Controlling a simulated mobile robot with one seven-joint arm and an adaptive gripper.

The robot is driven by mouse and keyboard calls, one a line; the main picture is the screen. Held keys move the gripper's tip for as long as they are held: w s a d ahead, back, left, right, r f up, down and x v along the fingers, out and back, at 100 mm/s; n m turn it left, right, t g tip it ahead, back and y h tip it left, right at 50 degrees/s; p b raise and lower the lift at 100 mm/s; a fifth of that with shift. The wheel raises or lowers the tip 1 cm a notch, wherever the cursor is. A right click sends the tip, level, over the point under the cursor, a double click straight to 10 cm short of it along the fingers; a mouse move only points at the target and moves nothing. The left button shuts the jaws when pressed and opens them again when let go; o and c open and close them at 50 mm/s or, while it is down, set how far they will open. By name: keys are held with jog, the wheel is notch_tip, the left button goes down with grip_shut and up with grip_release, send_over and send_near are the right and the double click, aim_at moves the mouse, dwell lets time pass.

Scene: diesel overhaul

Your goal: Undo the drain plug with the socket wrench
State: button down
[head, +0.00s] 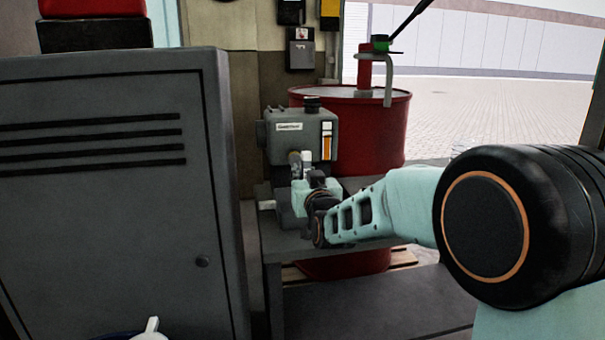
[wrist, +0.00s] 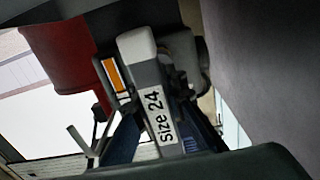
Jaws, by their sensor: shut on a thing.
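The socket wrench (wrist: 150,75) is a light grey bar with a "size 24" label, seen close up in the wrist view. My gripper (wrist: 162,128) is shut on it, with a dark finger on each side. In the head view my gripper (head: 303,178) is at the front of a grey machine housing (head: 285,135) with an orange sight strip, which stands on a dark bench. The housing also shows behind the wrench in the wrist view. I cannot make out the drain plug, and cannot tell whether the wrench's socket is on it.
A tall grey cabinet (head: 110,220) stands close on the left. A red drum (head: 375,125) with a hand pump (head: 387,70) stands behind the bench (head: 268,225). My arm reaches in from the right. Open paved ground lies beyond at the right.

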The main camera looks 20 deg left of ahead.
jog(key=shift+w+a+r, duration=0.1)
jog(key=shift+w+a, duration=0.2)
jog(key=shift+w, duration=0.15)
jog(key=n, duration=0.3)
jog(key=shift+s, duration=0.1)
jog(key=n, duration=1.5)
jog(key=c, duration=2.6)
grip_release()
grip_shut()
